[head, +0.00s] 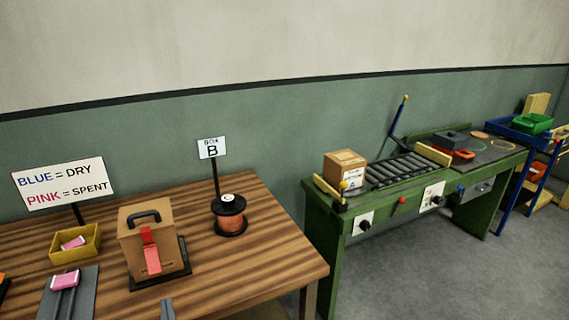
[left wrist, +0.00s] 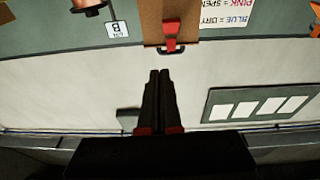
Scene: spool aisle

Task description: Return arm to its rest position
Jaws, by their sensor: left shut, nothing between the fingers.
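My left gripper (head: 167,308) shows only as a small grey tip at the bottom edge of the head view. In the left wrist view its two dark fingers (left wrist: 159,75) lie together, shut and empty. It is in front of the brown carton (head: 150,245), apart from it. The carton has a black handle and a red latch and stands on a dark base on the wooden table. It also shows upside down in the left wrist view (left wrist: 182,18). My right gripper is in neither view.
A green bench (head: 325,228) with rollers and a carton (head: 345,170) stands to the right. Grey floor is free in front.

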